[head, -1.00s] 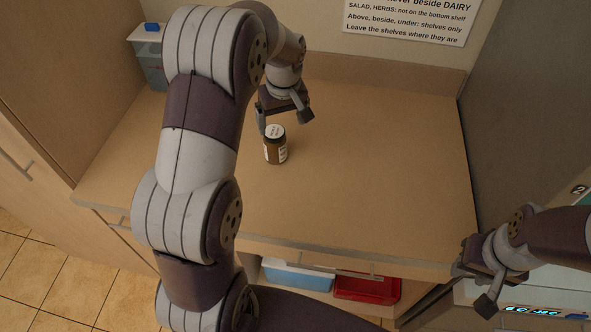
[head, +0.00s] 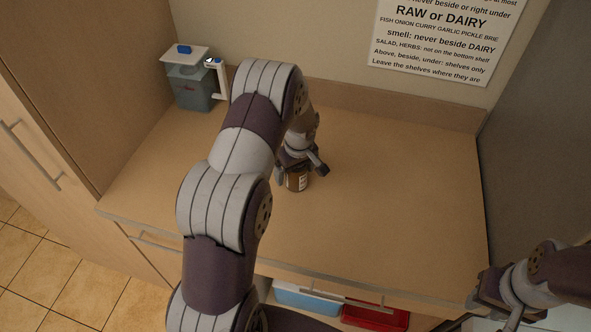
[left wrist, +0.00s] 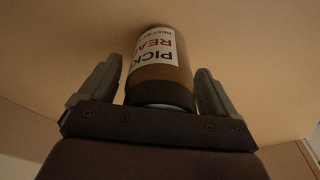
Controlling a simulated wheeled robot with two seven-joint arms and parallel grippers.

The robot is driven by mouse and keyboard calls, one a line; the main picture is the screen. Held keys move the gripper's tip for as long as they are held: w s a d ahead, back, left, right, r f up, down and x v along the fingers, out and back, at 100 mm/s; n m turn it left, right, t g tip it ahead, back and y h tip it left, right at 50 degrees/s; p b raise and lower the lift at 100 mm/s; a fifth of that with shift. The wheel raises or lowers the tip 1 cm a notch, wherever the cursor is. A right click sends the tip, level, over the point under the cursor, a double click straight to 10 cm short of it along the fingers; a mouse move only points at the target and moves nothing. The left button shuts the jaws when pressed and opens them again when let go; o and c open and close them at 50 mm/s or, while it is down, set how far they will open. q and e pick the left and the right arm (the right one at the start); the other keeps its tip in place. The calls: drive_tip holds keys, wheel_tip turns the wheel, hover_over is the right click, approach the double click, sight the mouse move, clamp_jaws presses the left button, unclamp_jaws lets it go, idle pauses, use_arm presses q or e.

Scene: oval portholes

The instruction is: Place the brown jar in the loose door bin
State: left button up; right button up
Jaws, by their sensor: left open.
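The brown jar (head: 297,181) stands upright on the wooden counter, with a white label facing the camera side; its top is hidden by my left gripper. My left gripper (head: 301,171) is over the jar, its fingers pointing down at either side of it. In the left wrist view the jar (left wrist: 161,66) lies between the two open fingers of the left gripper (left wrist: 157,88), with a gap visible on both sides. Its label shows part of "PICK" and "REA". I cannot make out a loose door bin.
A grey pitcher-like container (head: 193,88) with a white lid stands at the back left of the counter (head: 400,190). A rule sign (head: 440,38) hangs on the wall. A blue bin (head: 305,298) and a red bin (head: 375,316) sit below the counter edge. The counter's right side is clear.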

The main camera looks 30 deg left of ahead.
use_arm(q)
drive_tip(key=shift+d+r, duration=0.1)
drive_tip(key=shift+d, duration=0.05)
drive_tip(key=shift+s+d, duration=0.1)
drive_tip(key=c, duration=0.4)
drive_tip(key=shift+r, duration=0.1)
drive_tip(key=c, duration=1.1)
